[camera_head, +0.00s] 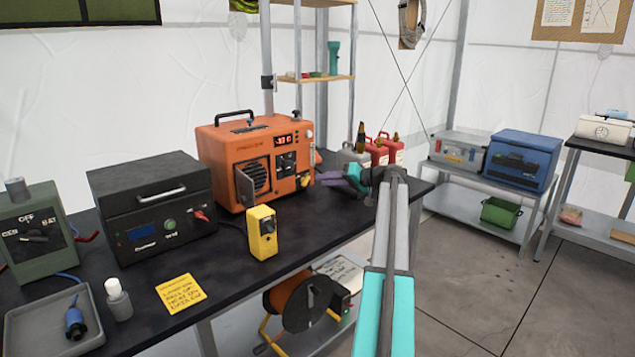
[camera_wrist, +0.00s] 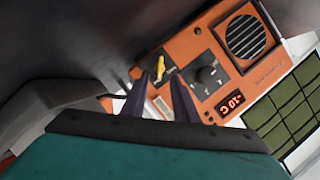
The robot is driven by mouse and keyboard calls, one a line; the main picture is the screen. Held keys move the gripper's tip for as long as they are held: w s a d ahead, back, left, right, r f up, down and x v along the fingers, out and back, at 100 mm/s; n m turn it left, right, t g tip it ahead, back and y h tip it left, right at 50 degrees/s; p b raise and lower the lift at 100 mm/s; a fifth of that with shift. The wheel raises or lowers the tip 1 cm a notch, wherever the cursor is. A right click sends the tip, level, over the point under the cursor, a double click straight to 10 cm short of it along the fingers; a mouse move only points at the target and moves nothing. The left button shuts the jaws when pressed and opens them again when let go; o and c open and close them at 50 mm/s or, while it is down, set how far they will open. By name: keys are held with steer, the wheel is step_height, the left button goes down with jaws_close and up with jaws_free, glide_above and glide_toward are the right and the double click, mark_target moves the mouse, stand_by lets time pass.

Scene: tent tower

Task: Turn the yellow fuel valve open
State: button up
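The orange heater (camera_head: 228,150) stands on the dark bench, its grille door swung open and a red display lit on its front. In the wrist view its front panel (camera_wrist: 212,88) shows the yellow valve handle (camera_wrist: 164,69) beside a dark knob (camera_wrist: 205,74). A small yellow spot on the heater's right side in the head view may be that valve. My gripper (camera_head: 328,178) is just right of the heater. In the wrist view my gripper (camera_wrist: 161,82) is open, its two purple fingers apart and pointing toward the yellow valve. I cannot tell whether they touch it.
A yellow handheld box (camera_head: 262,235) stands in front of the heater. A black case (camera_head: 150,215) and a green switch box (camera_head: 35,235) stand to its left. Red fuel cans (camera_head: 378,152) stand behind my gripper. A yellow note (camera_head: 181,293) lies at the bench front.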

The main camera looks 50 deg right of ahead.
steer(key=v, duration=0.7)
steer(key=shift+s, duration=0.2)
steer(key=shift+r, duration=0.1)
